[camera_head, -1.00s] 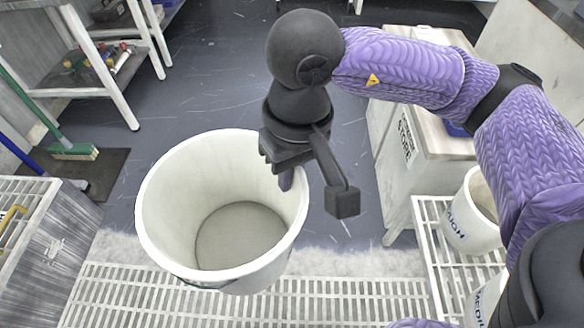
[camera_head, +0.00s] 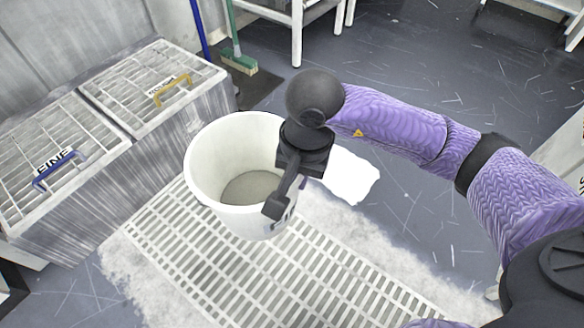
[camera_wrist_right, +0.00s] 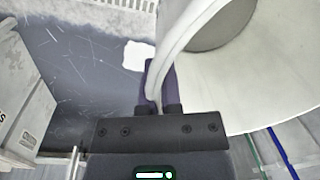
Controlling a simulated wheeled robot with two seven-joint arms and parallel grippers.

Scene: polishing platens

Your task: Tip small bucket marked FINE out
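A white bucket (camera_head: 205,170) with grey material (camera_head: 250,187) in its bottom is held upright above the floor grating. My right gripper (camera_head: 283,190) is shut on its rim at the right side. In the right wrist view, the two fingers (camera_wrist_right: 160,90) sit on either side of the bucket's rim (camera_wrist_right: 185,40). Dark marking on the bucket's side is mostly hidden by the gripper, and I cannot read it. A grated bin marked FINE (camera_head: 95,125) with a blue handle (camera_head: 58,170) stands at the left. My left gripper is not in view.
A second grated bin (camera_head: 130,75) with a yellow handle (camera_head: 172,90) adjoins the FINE bin. A slatted floor grating (camera_head: 270,270) lies below the bucket. A broom (camera_head: 238,62) stands behind, and a white patch (camera_head: 350,178) lies on the floor.

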